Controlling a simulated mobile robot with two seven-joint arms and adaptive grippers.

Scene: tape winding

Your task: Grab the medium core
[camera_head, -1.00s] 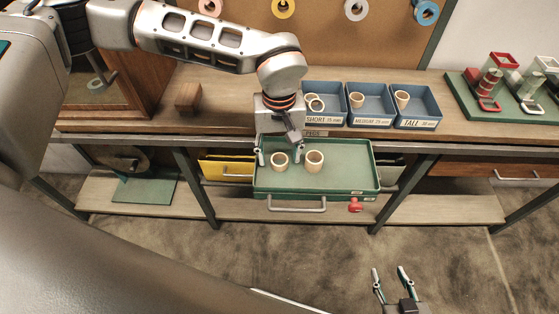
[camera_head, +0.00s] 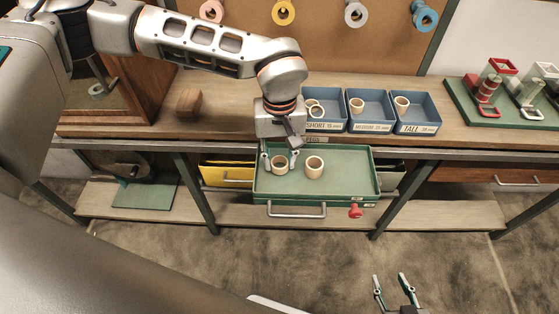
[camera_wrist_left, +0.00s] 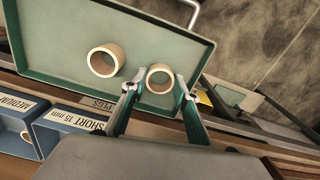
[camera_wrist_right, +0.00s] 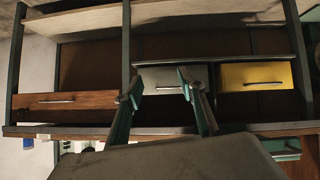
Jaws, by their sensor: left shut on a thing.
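Two pale ring-shaped cores stand upright in the pulled-out green tray drawer (camera_head: 345,182). My left gripper (camera_head: 280,165) is shut on the left core (camera_head: 280,162), one finger on either side of it. In the left wrist view this core (camera_wrist_left: 160,78) sits between the fingertips. The other core (camera_head: 314,167) stands apart to its right and looks taller. Another core (camera_head: 357,104) lies in the blue bin labelled medium (camera_head: 371,126). My right gripper (camera_head: 395,291) is open and empty, low in the head view, away from the tray.
The short bin (camera_head: 325,127), with several cores, and the tall bin (camera_head: 417,127), with one core, flank the medium bin on the bench. A green fixture board (camera_head: 500,112) stands at the right. Most of the tray is clear.

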